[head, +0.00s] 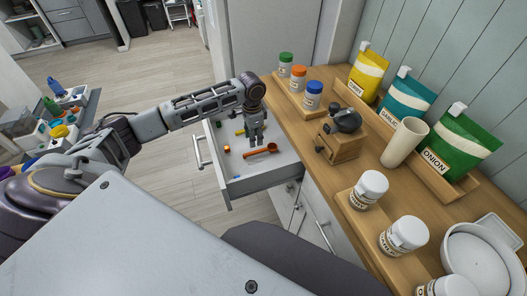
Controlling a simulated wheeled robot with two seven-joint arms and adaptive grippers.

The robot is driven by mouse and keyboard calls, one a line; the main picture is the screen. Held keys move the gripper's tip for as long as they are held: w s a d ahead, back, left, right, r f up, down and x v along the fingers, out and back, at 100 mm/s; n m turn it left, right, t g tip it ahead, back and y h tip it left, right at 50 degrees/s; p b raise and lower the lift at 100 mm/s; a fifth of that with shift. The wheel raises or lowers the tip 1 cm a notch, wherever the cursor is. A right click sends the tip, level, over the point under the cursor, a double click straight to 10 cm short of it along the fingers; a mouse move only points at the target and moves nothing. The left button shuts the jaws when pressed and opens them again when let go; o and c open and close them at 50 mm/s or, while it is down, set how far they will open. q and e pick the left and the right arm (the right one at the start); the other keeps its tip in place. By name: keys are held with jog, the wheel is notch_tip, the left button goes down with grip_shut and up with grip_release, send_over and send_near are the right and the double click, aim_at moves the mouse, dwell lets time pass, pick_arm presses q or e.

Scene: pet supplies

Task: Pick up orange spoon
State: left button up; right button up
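The orange spoon (262,151) lies on the bottom of the open white drawer (243,187), its bowl end toward the right. My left gripper (256,142) points down into the drawer just above and behind the spoon, near the middle of its handle. Its fingers look apart with nothing between them. Whether a fingertip touches the spoon cannot be told from this angle. My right gripper is not in view.
Small items lie in the drawer, among them an orange piece (227,149) and a yellow one (240,132). The wooden counter (385,195) right of the drawer holds jars, a wooden grinder box (341,146) and labelled bags. Open floor lies left of the drawer.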

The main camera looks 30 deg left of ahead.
aim_at(254, 152)
pick_arm(q)
notch_tip(254, 152, down, 2)
jog(key=shift+f, duration=0.75)
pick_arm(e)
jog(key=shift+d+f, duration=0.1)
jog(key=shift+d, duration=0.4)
